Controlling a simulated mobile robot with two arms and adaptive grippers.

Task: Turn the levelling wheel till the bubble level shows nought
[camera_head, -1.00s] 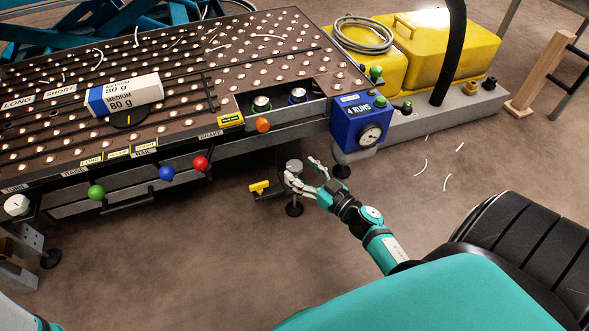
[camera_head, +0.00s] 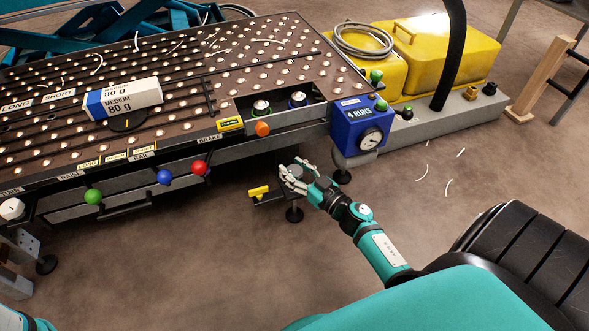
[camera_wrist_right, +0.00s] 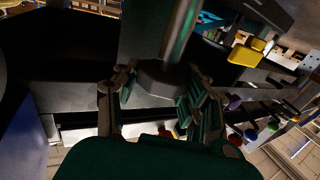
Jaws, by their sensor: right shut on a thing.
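The levelling wheel (camera_head: 297,172) is a small dark grey disc on a post below the table's front edge. My right gripper (camera_head: 292,176) is shut on it, with its fingers around the rim. In the right wrist view the wheel (camera_wrist_right: 160,82) sits between the two fingers, with a steel shaft rising from it. The foot (camera_head: 294,214) stands on the floor below. A small yellow block (camera_head: 260,191) is left of the wheel; I cannot tell whether it is the bubble level, and no bubble can be read. My left gripper is out of view.
The ball-topped table (camera_head: 240,60) carries a ream (camera_head: 124,98). Green, blue and red knobs (camera_head: 200,168) stick out along its front. A blue gauge box (camera_head: 360,122) is right of the wheel. The floor in front is clear except for paper strips (camera_head: 449,187).

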